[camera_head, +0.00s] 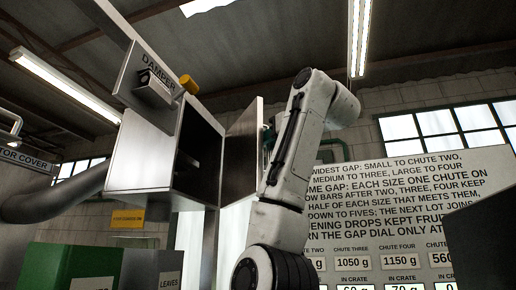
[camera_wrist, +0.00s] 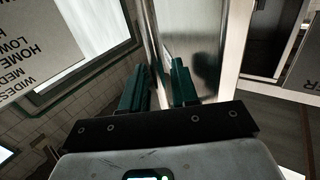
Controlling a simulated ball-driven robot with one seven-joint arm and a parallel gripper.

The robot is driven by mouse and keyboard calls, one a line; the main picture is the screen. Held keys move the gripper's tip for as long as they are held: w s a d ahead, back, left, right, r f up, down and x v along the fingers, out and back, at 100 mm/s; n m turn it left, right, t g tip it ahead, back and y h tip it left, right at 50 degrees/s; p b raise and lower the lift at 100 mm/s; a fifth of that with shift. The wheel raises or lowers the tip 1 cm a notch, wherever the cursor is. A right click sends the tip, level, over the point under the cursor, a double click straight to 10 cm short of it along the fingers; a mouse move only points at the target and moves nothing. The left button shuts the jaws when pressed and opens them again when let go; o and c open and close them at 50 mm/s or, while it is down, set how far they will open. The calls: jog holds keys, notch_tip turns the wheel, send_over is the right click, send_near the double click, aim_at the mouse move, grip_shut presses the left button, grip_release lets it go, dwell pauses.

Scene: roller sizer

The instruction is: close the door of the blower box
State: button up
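The blower box (camera_head: 148,155) is a grey metal box at the left of centre in the head view, under a "DAMPER" plate. Its door (camera_head: 242,145) stands open on the right side, and the dark inside shows. My gripper (camera_head: 268,137) is at the door's outer right edge, mostly hidden behind the door and my arm. In the wrist view, the teal fingers of my gripper (camera_wrist: 158,85) are apart, with the edge of the door (camera_wrist: 190,40) running between them. I cannot tell whether either finger touches it. The box opening (camera_wrist: 262,38) shows at upper right.
A green crate (camera_head: 75,265) is below. A large sign board (camera_head: 410,200) stands behind my arm at right.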

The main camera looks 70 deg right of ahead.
dwell(0.3)
jog(key=shift+w, duration=0.1)
grip_shut()
